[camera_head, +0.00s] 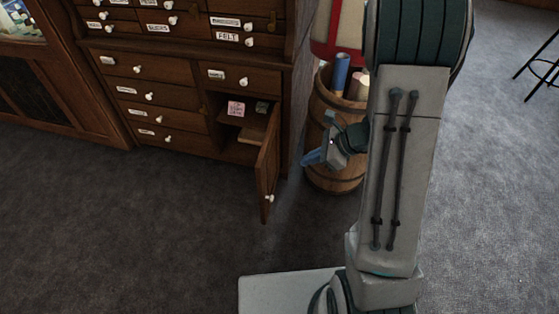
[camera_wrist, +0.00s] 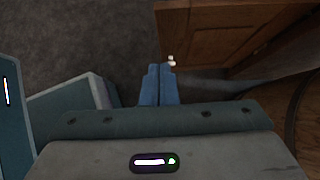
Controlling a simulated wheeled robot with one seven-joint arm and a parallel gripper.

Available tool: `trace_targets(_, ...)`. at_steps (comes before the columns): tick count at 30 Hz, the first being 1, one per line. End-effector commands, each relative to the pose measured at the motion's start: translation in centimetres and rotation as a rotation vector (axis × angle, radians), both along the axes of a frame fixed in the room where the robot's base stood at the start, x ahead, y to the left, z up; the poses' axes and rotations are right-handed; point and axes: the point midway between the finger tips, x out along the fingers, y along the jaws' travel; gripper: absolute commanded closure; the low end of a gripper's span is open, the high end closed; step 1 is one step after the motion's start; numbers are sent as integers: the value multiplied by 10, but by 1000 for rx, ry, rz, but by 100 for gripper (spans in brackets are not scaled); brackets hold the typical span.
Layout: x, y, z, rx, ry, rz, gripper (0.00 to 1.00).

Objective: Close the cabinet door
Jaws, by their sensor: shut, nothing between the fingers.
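The wooden cabinet (camera_head: 160,95) stands at the upper left of the head view. Its door (camera_head: 267,165) is swung wide open, sticking out toward me, with a white knob (camera_head: 269,198) near its free edge. Inside the open compartment are a shelf and a pink labelled item (camera_head: 236,108). My gripper (camera_head: 307,160) is to the right of the door, apart from it, with blue fingers pointing left. In the wrist view the fingers (camera_wrist: 160,72) are together and empty. The door (camera_wrist: 235,38) and its white knob (camera_wrist: 171,61) show just beyond and right of the fingertips.
A wooden barrel (camera_head: 330,180) holding rolled items stands right of the cabinet, close behind my gripper. A dark stool (camera_head: 545,68) is at the far right. The grey carpet (camera_head: 130,230) in front of the cabinet is clear.

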Motion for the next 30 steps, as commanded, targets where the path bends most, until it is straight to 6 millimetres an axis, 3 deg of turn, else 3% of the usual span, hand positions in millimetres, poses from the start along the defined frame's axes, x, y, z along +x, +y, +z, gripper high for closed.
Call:
trace_targets(17,21,68,-78,-1,0,-1,100)
trace_targets(22,28,90,-72,0,-4,-1,100)
trace_targets(30,32,103,-70,-2,-2,-4,100)
